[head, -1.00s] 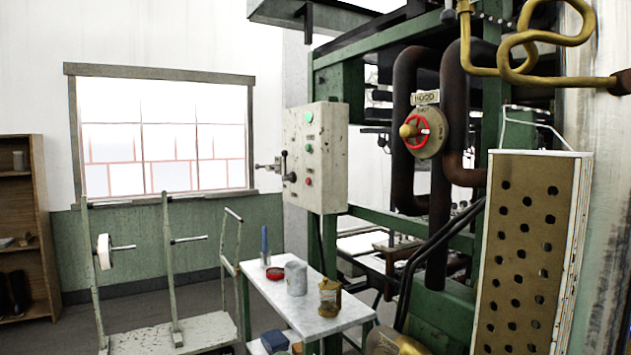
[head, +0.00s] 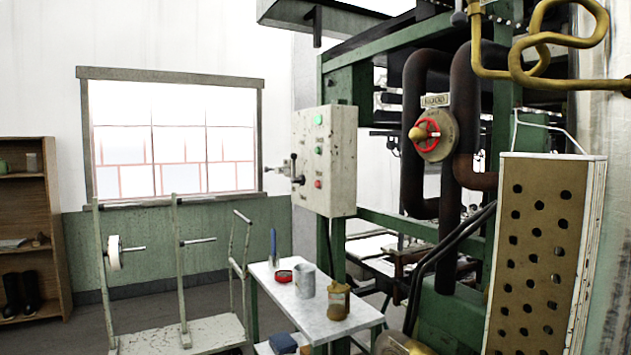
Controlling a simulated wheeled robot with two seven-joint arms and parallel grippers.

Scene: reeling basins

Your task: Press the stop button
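A white control box (head: 326,160) is fixed to the green machine frame in the middle of the head view. Small labels sit beside the buttons, too small to read. A black-knobbed lever (head: 296,172) projects from the box's left face. Neither of my grippers is in view.
A small white table (head: 328,318) below the box holds a grey mug (head: 304,281), a brown jar (head: 339,301) and a red tin (head: 283,276). A pale rack cart (head: 185,335) stands left of it. A red valve wheel (head: 427,134) and a perforated panel (head: 530,255) are at right.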

